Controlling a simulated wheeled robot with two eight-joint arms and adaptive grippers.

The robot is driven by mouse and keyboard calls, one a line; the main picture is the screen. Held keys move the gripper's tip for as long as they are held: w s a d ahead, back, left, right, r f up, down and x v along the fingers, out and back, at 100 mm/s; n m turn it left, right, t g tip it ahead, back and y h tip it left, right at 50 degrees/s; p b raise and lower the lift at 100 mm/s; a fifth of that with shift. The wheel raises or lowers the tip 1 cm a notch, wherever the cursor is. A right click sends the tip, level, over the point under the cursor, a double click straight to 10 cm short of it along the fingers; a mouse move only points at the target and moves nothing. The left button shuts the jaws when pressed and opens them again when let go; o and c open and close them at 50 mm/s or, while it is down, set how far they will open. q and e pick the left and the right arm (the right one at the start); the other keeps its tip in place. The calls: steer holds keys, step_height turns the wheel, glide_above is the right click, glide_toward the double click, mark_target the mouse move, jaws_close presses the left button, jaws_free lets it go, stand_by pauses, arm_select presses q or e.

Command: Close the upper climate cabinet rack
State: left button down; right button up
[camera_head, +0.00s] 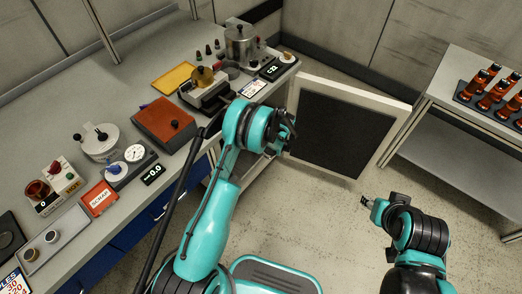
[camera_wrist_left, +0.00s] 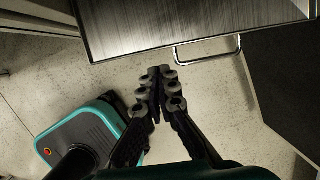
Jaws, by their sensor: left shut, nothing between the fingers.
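A metal rack (camera_wrist_left: 160,25) with a brushed flat top reaches in from the upper edge of the left wrist view. A thin bar handle (camera_wrist_left: 206,61) sticks out from its front edge. Whether it is the upper one cannot be told. The cabinet door (camera_head: 345,130), a white frame with a dark panel, stands open. My left gripper (camera_head: 287,135) is in front of the door; in the left wrist view its fingers (camera_wrist_left: 160,88) are together and empty, below the handle and apart from it. The rack is mostly hidden by my left arm in the head view. My right gripper (camera_head: 367,201) is low at the right; its opening is unclear.
A long workbench (camera_head: 75,135) with an orange-topped box (camera_head: 164,122), a metal pot (camera_head: 240,45) and other devices runs along the left. A side table (camera_head: 455,135) with a rack of brown bottles (camera_head: 492,88) stands at the right. The floor between is clear.

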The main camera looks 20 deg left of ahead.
arm_select(q)
steer(key=s+d, duration=0.1)
steer(key=d, duration=0.5)
steer(key=w+a+f+y+b, duration=0.1)
steer(key=w+a+f+b, duration=0.1)
steer(key=a+f+b, duration=0.3)
step_height(320, 180, down, 4)
steer(key=shift+w+a+f+t, duration=0.15)
steer(key=shift+a+f+t, duration=0.15)
steer(key=shift+a, duration=0.75)
steer(key=shift+r, duration=0.1)
